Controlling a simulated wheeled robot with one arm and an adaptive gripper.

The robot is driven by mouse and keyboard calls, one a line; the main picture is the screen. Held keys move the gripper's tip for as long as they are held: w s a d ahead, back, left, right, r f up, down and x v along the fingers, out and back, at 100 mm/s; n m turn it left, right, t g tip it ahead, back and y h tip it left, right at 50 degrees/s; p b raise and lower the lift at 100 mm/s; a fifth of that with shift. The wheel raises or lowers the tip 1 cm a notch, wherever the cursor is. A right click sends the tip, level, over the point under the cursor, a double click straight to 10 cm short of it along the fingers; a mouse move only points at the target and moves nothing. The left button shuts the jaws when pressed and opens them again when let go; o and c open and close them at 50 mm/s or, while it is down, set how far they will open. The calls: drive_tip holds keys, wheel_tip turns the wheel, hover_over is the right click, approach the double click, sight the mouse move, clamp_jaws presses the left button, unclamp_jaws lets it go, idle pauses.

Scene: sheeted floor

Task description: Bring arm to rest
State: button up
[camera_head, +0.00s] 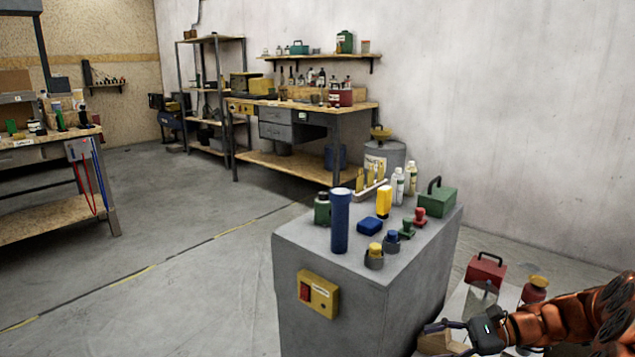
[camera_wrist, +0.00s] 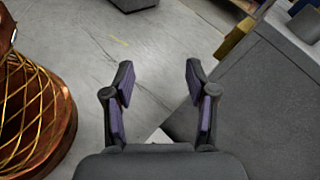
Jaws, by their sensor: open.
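My gripper (camera_wrist: 158,85) is open and empty in the wrist view, its two dark fingers with purple pads spread over bare floor. The side of the grey cabinet (camera_wrist: 265,100) is close to its right. In the head view my orange arm enters at the lower right, and my gripper (camera_head: 460,338) is low, to the right of the grey cabinet (camera_head: 345,305). It overlaps the white surface with a wooden block there; I cannot tell whether they touch.
The cabinet top holds a blue cylinder (camera_head: 340,222), a green case (camera_head: 437,200), bottles and several small items. A red case (camera_head: 486,270) stands near my arm. Workbenches (camera_head: 300,165) line the back wall and the left. The floor (camera_head: 170,260) at left is clear.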

drive_tip(key=s+a+r+n+g+h+p, duration=0.35)
drive_tip(key=s+a+r+p, duration=0.4)
drive_tip(key=r, duration=0.25)
drive_tip(key=s+a+r+n+g+h+p, duration=0.2)
drive_tip(key=s+a+r+n+h+p, duration=0.3)
drive_tip(key=s+r, duration=0.4)
drive_tip(key=s+d+r+n+t+h+p, duration=0.1)
drive_tip(key=s+d+r+n+h+p, duration=0.1)
drive_tip(key=s+r+p, duration=0.5)
drive_tip(key=s+d+r+n+t+h+p, duration=0.1)
drive_tip(key=s+d+r+n+h+p, duration=0.2)
drive_tip(key=s+r+p, duration=0.4)
drive_tip(key=shift+s+n+t+h+p, duration=0.35)
drive_tip(key=shift+s+n+h+p, duration=0.1)
drive_tip(key=shift+s+n+h, duration=0.35)
drive_tip(key=shift+w, duration=0.1)
